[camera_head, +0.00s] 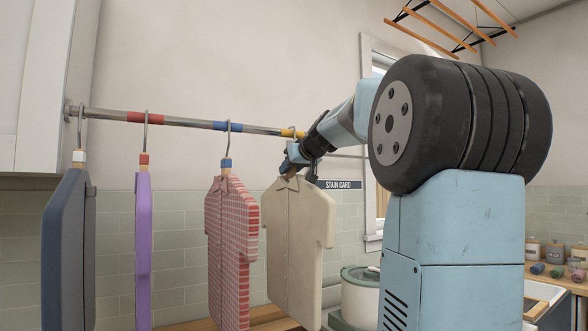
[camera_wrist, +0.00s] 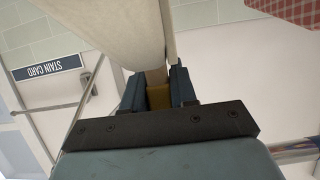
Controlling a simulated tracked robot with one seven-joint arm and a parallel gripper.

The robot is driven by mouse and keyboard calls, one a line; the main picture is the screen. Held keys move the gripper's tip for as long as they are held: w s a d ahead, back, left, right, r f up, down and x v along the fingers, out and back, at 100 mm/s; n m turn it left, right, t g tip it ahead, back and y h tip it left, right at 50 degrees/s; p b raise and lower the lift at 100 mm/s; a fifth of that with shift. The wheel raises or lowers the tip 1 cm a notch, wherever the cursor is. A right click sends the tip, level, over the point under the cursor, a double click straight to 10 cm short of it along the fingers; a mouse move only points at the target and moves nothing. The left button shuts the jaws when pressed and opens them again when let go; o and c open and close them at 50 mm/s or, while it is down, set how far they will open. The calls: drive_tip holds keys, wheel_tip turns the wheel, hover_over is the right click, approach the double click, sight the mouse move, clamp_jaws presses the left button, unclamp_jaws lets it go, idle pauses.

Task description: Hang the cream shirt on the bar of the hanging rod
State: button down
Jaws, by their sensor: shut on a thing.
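The cream shirt (camera_head: 296,240) hangs upright at the right end of the row in the head view. My gripper (camera_head: 300,165) is at its neck, just below the bar. The wrist view shows my gripper (camera_wrist: 158,92) shut on the shirt's yellow neck block (camera_wrist: 158,97), with the cream cloth (camera_wrist: 105,25) beyond the fingers. The bar of the hanging rod (camera_head: 180,121) has red, blue and yellow bands. The shirt's hook is near the yellow band (camera_head: 291,133); my gripper partly hides it, and I cannot tell whether it rests on the bar.
A red checked shirt (camera_head: 230,235) hangs close on the left, at the blue band. A purple garment (camera_head: 143,245) and a dark grey garment (camera_head: 70,250) hang further left. A "STAIN CARD" sign (camera_head: 338,184) and a white pot (camera_head: 360,292) are on the right.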

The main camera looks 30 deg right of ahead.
drive_tip(key=c, duration=0.8)
unclamp_jaws()
drive_tip(key=v, duration=1.3)
drive_tip(key=shift+s, duration=0.4)
